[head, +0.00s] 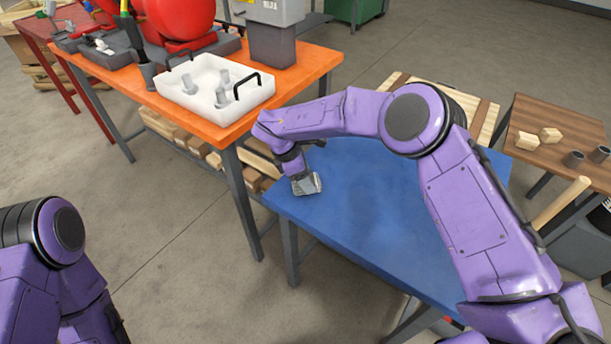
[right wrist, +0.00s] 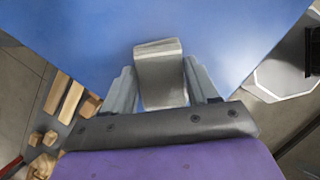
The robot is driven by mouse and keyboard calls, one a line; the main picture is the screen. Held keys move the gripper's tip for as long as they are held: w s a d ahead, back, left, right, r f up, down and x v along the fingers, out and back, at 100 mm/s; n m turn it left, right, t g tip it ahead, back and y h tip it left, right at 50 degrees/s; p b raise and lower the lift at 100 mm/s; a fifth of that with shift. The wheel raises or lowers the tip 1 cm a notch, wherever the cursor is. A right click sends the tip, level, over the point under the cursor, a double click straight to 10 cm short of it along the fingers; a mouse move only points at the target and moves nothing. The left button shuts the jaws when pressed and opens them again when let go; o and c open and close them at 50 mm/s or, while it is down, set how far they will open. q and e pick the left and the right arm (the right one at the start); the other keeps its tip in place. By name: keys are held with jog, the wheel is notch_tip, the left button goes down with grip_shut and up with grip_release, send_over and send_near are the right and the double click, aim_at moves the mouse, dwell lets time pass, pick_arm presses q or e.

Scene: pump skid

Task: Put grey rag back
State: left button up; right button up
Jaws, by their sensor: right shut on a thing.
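The grey rag (right wrist: 159,72) is between the two fingers of my right gripper (right wrist: 162,92) in the right wrist view, with blue tabletop behind it. In the head view, my right gripper (head: 304,182) is at the left edge of the blue table (head: 370,215), shut on the rag (head: 307,185), which looks like a small grey piece. I cannot tell whether the rag touches the tabletop. My left arm shows at the lower left, but its gripper is out of view.
A white tray (head: 190,98) with black handles and several grey pieces stands on the orange table (head: 318,68), beside a red machine (head: 180,18). A wooden table (head: 570,128) at the right holds blocks and dark cups. Most of the blue tabletop is bare.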

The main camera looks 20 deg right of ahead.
jog(key=shift+f, duration=0.15)
jog(key=o, duration=0.9)
jog(key=shift+o, duration=0.2)
jog(key=shift+r, duration=0.4)
jog(key=v, duration=1.1)
jog(key=shift+a+r+b, duration=0.2)
jog(key=shift+r+b, duration=0.1)
jog(key=shift+b, duration=0.1)
